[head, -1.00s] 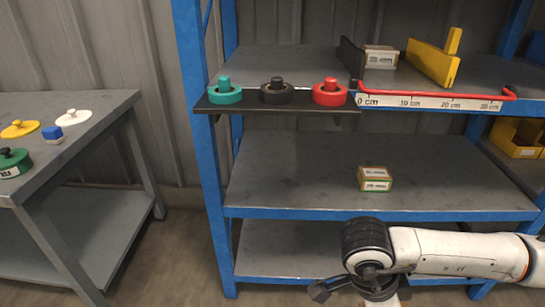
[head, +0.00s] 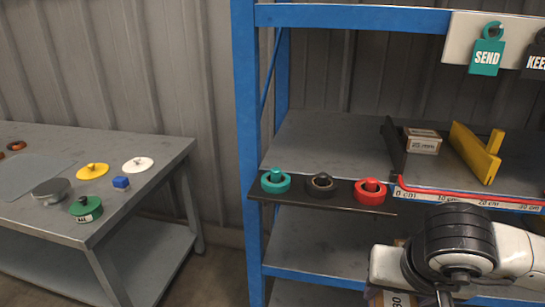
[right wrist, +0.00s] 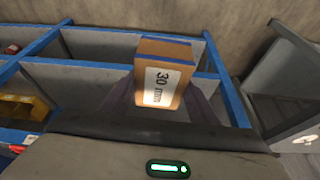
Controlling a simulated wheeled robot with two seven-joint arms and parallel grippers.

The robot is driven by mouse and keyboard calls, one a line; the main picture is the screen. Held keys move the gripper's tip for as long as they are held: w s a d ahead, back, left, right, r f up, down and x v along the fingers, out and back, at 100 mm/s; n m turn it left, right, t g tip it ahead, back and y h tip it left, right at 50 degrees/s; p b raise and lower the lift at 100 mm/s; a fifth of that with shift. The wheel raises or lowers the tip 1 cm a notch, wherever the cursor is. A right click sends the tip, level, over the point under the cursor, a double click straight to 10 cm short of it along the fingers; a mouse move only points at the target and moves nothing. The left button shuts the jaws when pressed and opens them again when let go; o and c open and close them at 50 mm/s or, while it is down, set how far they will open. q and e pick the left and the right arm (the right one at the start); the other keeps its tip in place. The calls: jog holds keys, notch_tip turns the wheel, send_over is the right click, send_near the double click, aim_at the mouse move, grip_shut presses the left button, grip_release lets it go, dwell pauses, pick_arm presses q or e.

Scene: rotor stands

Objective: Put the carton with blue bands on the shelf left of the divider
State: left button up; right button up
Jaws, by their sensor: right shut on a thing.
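The carton with blue bands (right wrist: 163,75) is in my right gripper (right wrist: 165,90), between its two dark fingers, in the right wrist view. Its label reads 30 mm. In the head view my right arm covers most of it; a piece of its label (head: 397,300) shows at the bottom edge. The upper shelf (head: 335,140) has a dark upright divider (head: 393,148), with bare shelf left of it. The held carton is in front of and below that shelf. My left gripper is out of view.
Right of the divider stand a small carton (head: 422,141) and a yellow stop (head: 474,152). A black ledge with green (head: 275,181), black (head: 321,185) and red (head: 370,191) knobs juts out at the shelf front. A red rail (head: 460,197) runs beside it.

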jog(key=r+n, duration=0.1)
jog(key=w+r+n+p, duration=0.1)
jog(key=r, duration=0.1)
jog(key=r+n+y, duration=0.1)
jog(key=r, duration=0.1)
jog(key=shift+w+a, duration=0.25)
jog(key=shift+a, duration=0.15)
